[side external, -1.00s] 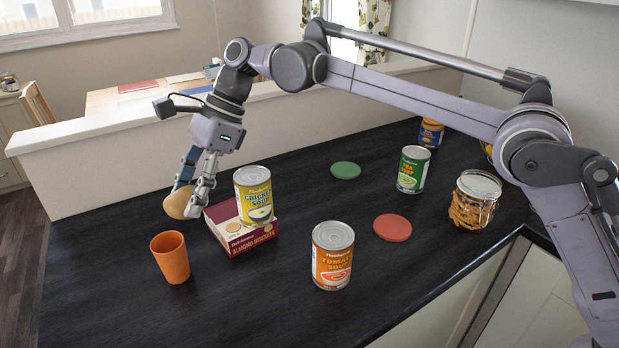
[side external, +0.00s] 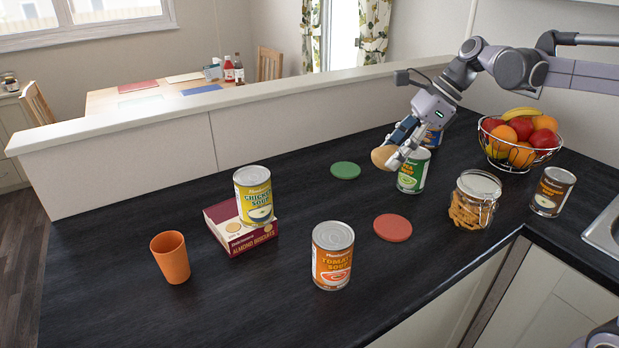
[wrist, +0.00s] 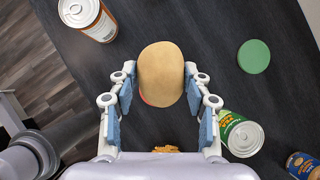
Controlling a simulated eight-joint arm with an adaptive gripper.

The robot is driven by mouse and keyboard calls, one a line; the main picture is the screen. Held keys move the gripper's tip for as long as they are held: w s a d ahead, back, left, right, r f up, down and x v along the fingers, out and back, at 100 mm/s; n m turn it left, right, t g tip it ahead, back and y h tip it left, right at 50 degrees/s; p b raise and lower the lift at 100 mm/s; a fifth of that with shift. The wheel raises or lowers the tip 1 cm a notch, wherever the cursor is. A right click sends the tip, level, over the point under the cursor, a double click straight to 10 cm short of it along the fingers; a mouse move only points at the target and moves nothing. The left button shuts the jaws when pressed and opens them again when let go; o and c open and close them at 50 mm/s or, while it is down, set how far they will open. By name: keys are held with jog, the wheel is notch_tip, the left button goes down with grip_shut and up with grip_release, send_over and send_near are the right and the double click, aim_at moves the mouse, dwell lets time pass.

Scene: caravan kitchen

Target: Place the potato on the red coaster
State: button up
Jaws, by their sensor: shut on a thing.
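The potato (side external: 380,156) is a tan oval held between the fingers of my gripper (side external: 392,152), above the counter and beside the pea soup can (side external: 411,172) in the side view. In the wrist view the potato (wrist: 161,72) sits between the two blue-padded fingers. The red coaster (side external: 393,228) lies flat and bare on the counter, in front of the pea soup can. In the wrist view only a thin red edge (wrist: 147,101) shows past the potato, which hides the rest.
The green coaster (side external: 345,171) lies further back. A tomato soup can (side external: 332,257) stands left of the red coaster, and a biscuit jar (side external: 473,200) right of it. A chicken soup can (side external: 254,195) on a biscuit box (side external: 240,238), an orange cup (side external: 170,258) and a fruit basket (side external: 518,140) stand further off.

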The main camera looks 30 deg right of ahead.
jog(key=s+d+m, duration=0.1)
jog(key=s+d, duration=0.2)
send_over(387, 226)
jog(key=s+d, duration=0.1)
jog(key=d, duration=0.1)
notch_tip(387, 226, down, 5)
jog(key=shift+s+f, duration=0.15)
jog(key=shift+f, duration=5.25)
jog(key=o, duration=1.2)
jog(key=shift+f, duration=0.15)
